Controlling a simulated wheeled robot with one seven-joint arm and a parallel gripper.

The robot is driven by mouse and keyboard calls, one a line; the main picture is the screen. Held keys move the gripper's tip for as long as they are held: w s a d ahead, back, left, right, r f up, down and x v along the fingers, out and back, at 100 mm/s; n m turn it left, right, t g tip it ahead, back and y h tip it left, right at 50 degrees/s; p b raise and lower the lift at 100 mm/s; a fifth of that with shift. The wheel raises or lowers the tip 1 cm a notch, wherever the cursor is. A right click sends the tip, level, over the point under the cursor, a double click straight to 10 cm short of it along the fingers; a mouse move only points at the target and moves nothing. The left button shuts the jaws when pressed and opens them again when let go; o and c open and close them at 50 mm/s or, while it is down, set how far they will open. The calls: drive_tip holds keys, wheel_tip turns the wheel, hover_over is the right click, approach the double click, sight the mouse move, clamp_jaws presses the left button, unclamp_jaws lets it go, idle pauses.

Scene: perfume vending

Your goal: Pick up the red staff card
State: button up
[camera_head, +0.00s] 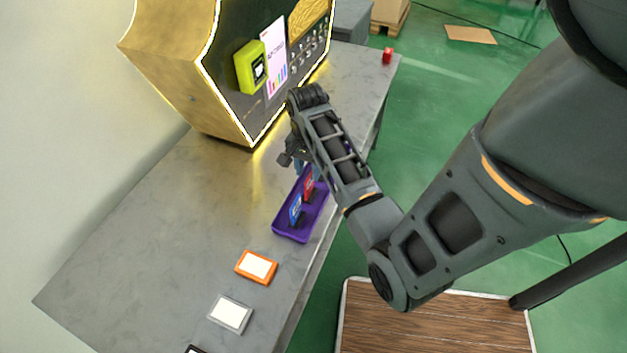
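The red staff card (308,188) stands upright in the purple tray (286,233) on the grey table. A blue card (295,211) stands in front of it in the same tray. My gripper (292,160) is just above and behind the red card, at the tray's far end. My arm covers part of the tray's right side. The fingers are small and partly hidden behind my arm, so I cannot tell if they are open or shut, or whether they touch the card.
A gold and black vending machine (215,85) with a yellow-green reader (250,67) stands behind my gripper. An orange-framed card (256,267) and a grey-framed one (230,314) lie nearer on the table. The table's left side is clear.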

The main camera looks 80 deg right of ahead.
sight(309, 187)
drive_tip(key=shift+s+f, duration=0.1)
drive_tip(key=shift+f, duration=3.8)
drive_tip(key=shift+c, duration=0.4)
clamp_jaws()
